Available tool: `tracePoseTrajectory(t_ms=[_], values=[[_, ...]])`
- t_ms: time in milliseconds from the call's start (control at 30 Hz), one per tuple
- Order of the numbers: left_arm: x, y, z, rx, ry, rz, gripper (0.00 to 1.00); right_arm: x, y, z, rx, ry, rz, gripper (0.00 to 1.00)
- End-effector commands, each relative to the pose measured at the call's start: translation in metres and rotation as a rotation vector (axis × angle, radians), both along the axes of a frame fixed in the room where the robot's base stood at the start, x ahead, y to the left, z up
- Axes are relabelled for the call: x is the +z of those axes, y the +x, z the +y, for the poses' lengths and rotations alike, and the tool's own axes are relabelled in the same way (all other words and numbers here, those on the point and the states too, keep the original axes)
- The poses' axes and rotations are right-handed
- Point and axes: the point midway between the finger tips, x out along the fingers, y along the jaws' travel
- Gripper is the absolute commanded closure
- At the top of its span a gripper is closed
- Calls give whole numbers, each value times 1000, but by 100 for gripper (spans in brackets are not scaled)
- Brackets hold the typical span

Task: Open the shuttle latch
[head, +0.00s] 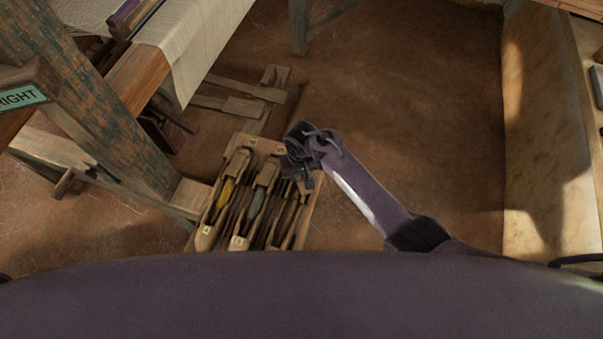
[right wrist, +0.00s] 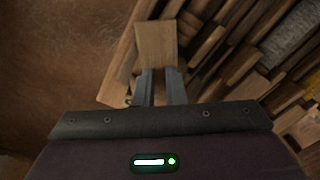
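A wooden shuttle rack (head: 312,212) stands low near the loom, with several long slots. One shuttle holds yellow thread (head: 226,192) and another grey-blue thread (head: 257,203). My right gripper (head: 298,158) is at the rack's far right corner, its fingers unclear in the head view. In the right wrist view two grey fingers (right wrist: 160,86) stand a little apart at the near edge of a pale wooden block (right wrist: 156,44). I cannot tell whether they grip it. I cannot make out which part is the latch. My left gripper is not in view.
The loom's thick wooden post (head: 95,105), pale cloth (head: 195,40) and a RIGHT sign (head: 22,95) stand on the left. Wooden treadles (head: 240,100) lie beyond the rack. The earthen floor (head: 420,110) to the right is clear up to a pale wall (head: 540,120).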

Motion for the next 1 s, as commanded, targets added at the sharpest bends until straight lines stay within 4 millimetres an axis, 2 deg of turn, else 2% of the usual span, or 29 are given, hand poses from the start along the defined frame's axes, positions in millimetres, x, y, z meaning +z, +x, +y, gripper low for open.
tracePoseTrajectory(t_ms=[67,533,1000], values=[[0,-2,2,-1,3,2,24,0,0,0,0,0,0,100],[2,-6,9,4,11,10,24,1,0,0,58,-1,1,100],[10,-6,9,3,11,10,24,1,0,0,433,-1,0,100]])
